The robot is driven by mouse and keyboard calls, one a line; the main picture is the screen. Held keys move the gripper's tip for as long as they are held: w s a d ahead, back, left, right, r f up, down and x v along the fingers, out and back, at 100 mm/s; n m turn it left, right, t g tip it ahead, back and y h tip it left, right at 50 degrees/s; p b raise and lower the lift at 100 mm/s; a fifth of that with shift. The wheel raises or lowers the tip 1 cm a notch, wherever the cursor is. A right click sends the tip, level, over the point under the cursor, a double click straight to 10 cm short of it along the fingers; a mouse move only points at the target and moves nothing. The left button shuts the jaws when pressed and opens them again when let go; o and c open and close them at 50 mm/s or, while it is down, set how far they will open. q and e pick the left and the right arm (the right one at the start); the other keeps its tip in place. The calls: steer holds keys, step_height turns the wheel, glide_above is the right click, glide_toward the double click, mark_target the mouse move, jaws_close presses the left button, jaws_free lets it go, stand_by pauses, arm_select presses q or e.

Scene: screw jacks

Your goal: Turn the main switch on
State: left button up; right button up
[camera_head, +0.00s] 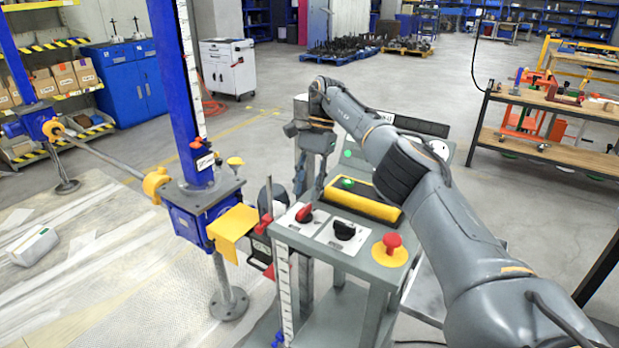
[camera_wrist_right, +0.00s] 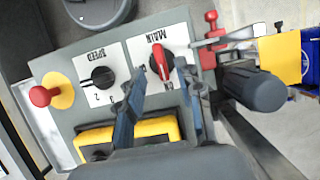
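The main switch (camera_head: 304,213) is a red knob on a white plate at the left of the grey control panel. In the right wrist view the red knob (camera_wrist_right: 161,62) sits under the word MAIN. My right gripper (camera_head: 306,192) is above the panel, fingers pointing down at the switch. In the right wrist view its two fingers (camera_wrist_right: 160,70) are apart, with the tips on either side of the knob; I cannot tell whether they touch it. My left gripper is not in view.
A black speed knob (camera_head: 344,230) and a red mushroom button (camera_head: 392,242) sit beside the switch. A yellow-framed box (camera_head: 362,198) with a green button is behind them. A blue screw jack (camera_head: 200,205) with a yellow plate stands left of the panel.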

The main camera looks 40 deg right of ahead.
steer(key=shift+v, duration=0.9)
steer(key=shift+d+r, duration=0.15)
steer(key=shift+r, duration=0.3)
